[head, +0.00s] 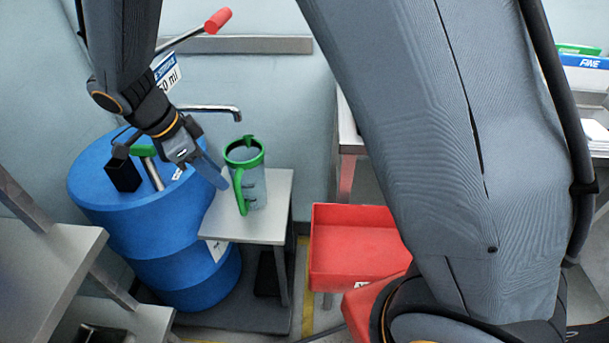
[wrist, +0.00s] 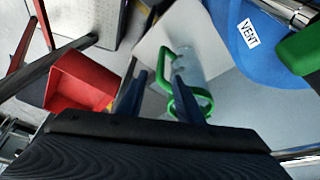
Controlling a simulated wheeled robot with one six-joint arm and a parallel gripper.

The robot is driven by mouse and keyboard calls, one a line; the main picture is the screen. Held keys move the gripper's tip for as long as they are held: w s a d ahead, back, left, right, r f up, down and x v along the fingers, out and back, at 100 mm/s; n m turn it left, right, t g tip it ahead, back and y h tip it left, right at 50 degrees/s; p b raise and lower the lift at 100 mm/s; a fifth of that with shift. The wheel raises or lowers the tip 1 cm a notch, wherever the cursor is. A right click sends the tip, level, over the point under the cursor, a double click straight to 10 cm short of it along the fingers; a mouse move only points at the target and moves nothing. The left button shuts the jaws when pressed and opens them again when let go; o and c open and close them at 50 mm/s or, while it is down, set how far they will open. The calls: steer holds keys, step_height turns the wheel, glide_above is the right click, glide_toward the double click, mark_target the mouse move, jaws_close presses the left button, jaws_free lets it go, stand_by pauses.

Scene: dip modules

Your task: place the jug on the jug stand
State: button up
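The jug (head: 254,187) has a clear body with a green rim and green handle. It appears upright on a small grey-topped stand (head: 274,226) beside the blue drum. The wrist view shows the jug (wrist: 198,50) with its green handle (wrist: 164,66) towards my fingers. My gripper (head: 220,182) is just left of the jug, near the handle. In the wrist view my gripper (wrist: 158,78) has its two blue fingers apart, with part of the handle seen between their tips. I cannot tell whether a finger touches the jug.
A blue drum (head: 180,255) with a metal spout (head: 222,109) and a red-gripped lever (head: 217,20) stands behind my gripper. A red bin (head: 352,238) sits right of the stand. A grey bench (head: 40,270) is at the left. The stand's front top is clear.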

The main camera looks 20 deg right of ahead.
steer(key=s+d+r+n+y, duration=0.1)
steer(key=s+d+n+y, duration=0.1)
steer(key=s+d+n, duration=0.4)
steer(key=s+d+r+n+y, duration=0.1)
steer(key=s+d+n, duration=0.6)
steer(key=d, duration=1)
steer(key=shift+s+d+r+n+g+y, duration=0.2)
steer(key=shift+s+r+n+g+y, duration=0.15)
steer(key=shift+n+y, duration=0.4)
steer(key=shift+a+r+n+p, duration=0.25)
steer(key=shift+a+p, duration=0.2)
steer(key=shift+a, duration=0.1)
steer(key=shift+a+r+n+p, duration=0.2)
steer(key=shift+a+p, duration=0.25)
steer(key=shift+a, duration=0.05)
